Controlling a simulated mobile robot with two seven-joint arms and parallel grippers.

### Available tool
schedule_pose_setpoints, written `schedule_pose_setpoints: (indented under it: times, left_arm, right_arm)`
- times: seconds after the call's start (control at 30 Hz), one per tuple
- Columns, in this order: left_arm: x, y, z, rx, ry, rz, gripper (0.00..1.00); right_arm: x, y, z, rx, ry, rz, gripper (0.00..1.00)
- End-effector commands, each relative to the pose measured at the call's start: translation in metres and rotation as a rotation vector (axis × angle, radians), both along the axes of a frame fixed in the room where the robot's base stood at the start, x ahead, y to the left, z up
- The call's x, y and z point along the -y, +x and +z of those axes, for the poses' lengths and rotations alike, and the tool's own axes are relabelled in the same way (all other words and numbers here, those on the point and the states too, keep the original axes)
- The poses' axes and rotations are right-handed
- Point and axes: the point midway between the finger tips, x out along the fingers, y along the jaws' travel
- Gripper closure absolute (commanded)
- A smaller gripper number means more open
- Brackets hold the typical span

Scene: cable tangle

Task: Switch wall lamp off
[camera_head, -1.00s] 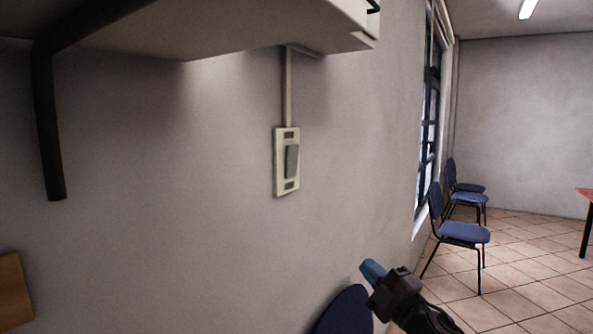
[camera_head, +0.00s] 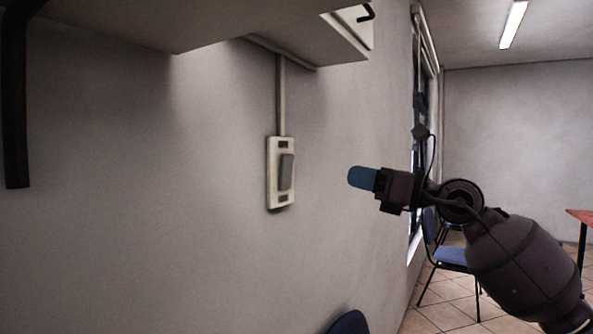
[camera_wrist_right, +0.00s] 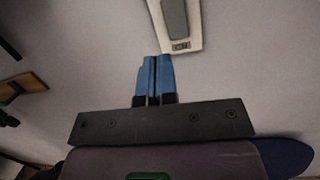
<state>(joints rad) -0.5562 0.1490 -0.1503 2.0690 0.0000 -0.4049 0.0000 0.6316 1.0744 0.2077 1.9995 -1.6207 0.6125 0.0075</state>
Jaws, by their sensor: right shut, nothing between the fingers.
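The wall switch (camera_head: 281,173) is a pale upright plate with a grey rocker, fixed to the grey wall below a thin vertical conduit. My right gripper (camera_head: 352,177) has blue fingertips, is shut and empty, and points left toward the switch from its right, at about the same height, with a gap between them. In the right wrist view the blue fingers (camera_wrist_right: 154,75) lie together, and the lower end of the switch plate (camera_wrist_right: 181,46) shows just beyond their tips. The lamp itself cannot be made out. My left gripper is not in view.
A pale shelf-like box (camera_head: 200,30) overhangs the wall above the switch. A dark bent bar (camera_head: 15,110) hangs at the left. Blue chairs (camera_head: 449,256) stand by the window at the right, and another chair back (camera_head: 349,323) is below. The wall around the switch is clear.

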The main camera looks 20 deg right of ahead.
Motion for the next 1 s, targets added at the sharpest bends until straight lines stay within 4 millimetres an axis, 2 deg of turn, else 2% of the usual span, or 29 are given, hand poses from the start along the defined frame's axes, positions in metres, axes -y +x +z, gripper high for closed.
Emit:
schedule_pose_setpoints:
  times: [0.2, 0.67, 1.0]
  left_arm:
    - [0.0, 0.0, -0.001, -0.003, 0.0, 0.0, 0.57]
    - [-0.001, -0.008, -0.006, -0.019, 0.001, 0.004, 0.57]
    - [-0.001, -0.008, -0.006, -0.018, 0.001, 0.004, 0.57]
  right_arm:
    - [0.007, 0.003, 0.001, 0.009, -0.103, -0.067, 1.0]
    - [0.006, 0.006, 0.002, 0.01, -0.108, -0.071, 1.0]
    - [-0.017, 0.037, 0.008, 0.011, -0.105, -0.069, 1.0]
